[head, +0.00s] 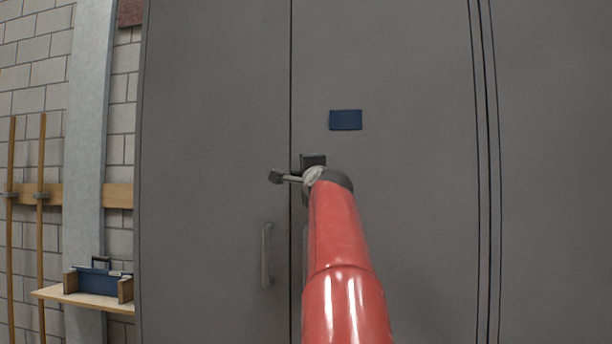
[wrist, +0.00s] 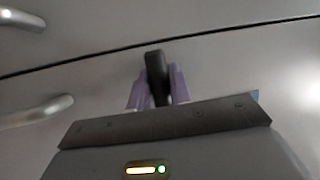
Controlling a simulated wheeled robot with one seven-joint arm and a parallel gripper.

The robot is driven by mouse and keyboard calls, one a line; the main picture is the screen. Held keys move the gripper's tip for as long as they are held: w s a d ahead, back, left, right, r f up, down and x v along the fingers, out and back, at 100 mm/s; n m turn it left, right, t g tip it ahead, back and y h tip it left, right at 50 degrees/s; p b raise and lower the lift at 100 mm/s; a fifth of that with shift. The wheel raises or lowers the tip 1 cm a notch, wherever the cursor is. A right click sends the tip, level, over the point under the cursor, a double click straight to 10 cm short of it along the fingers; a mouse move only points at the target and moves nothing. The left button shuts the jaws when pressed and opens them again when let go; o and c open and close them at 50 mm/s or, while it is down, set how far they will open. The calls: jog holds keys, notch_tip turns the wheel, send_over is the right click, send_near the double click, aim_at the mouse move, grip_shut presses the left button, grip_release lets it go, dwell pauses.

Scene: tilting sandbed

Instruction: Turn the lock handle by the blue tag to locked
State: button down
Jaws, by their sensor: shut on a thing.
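The blue tag (head: 345,120) is a flat blue rectangle on the grey door, above and right of my wrist. The lock handle (wrist: 155,66) is a short black bar in the wrist view. It points roughly square to the door gap there. My gripper (wrist: 158,88) is shut on it, with a pale purple finger on each side. In the head view my red arm and wrist hide the fingers and most of the lock. A dark shape shows just above the wrist, and I cannot tell if it is lock or gripper.
A grey pull handle (head: 267,254) stands upright on the left door (head: 210,120), left of my arm. The doors look shut, with a thin gap between them. A wooden shelf (head: 88,301) with a blue toolbox (head: 98,281) is at far left.

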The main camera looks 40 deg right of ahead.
jog(key=c, duration=1.6)
grip_release()
jog(key=shift+o, duration=0.2)
jog(key=b+v, duration=0.3)
jog(key=v, duration=0.5)
jog(key=shift+w, duration=0.1)
